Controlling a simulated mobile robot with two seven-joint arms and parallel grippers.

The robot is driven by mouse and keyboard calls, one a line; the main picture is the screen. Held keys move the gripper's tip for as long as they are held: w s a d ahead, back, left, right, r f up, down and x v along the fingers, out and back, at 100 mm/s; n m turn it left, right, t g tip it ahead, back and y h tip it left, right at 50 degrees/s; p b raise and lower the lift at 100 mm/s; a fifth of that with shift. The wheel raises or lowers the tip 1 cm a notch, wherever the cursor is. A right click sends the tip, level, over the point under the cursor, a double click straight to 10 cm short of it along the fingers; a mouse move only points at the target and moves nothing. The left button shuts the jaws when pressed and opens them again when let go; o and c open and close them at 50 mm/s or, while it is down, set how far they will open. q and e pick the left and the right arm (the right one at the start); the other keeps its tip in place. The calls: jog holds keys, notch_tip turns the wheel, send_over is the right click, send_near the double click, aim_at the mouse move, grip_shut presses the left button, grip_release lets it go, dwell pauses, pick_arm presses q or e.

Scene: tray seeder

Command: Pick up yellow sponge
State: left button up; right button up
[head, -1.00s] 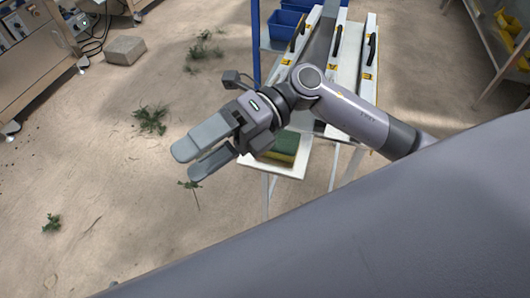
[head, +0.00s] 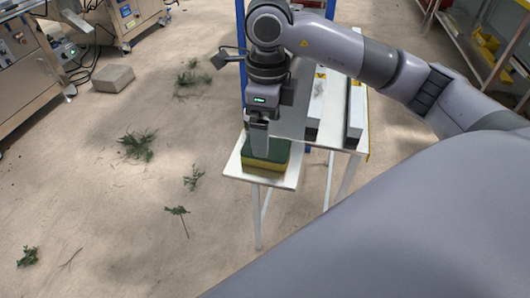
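The yellow sponge (head: 273,166) has a green top layer and lies on the front end of a small white table (head: 235,173). My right gripper (head: 259,153) comes in from the right side and points straight down over the sponge. Its fingertips overlap the green top in the head view. I cannot tell whether they touch it. The fingers are seen edge-on, so the gap between them is hidden. My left gripper is not in view.
Long pale rails (head: 355,115) stand on the table right behind the sponge. A blue post (head: 241,70) rises behind the table's left side. A shelf with yellow bins (head: 486,42) is at the upper right. Open floor with plant scraps (head: 137,146) lies left.

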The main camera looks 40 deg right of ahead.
notch_tip(320, 180, down, 4)
jog(key=shift+f+b, duration=0.1)
jog(key=shift+b, duration=0.25)
jog(key=shift+f, duration=0.25)
jog(key=c, duration=1.1)
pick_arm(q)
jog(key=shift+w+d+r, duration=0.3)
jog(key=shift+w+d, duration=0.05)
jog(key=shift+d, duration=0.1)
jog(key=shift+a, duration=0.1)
pick_arm(e)
jog(key=shift+r, duration=0.1)
jog(key=shift+w+r, duration=0.1)
jog(key=shift+r, duration=0.4)
notch_tip(320, 180, up, 7)
jog(key=shift+a+r+p, duration=0.1)
jog(key=shift+p, duration=0.75)
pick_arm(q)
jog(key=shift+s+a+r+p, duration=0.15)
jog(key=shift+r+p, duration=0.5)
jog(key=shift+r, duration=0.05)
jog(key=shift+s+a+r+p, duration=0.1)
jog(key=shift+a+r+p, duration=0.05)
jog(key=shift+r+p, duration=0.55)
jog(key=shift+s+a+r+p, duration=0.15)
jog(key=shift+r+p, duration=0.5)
pick_arm(e)
notch_tip(320, 180, up, 12)
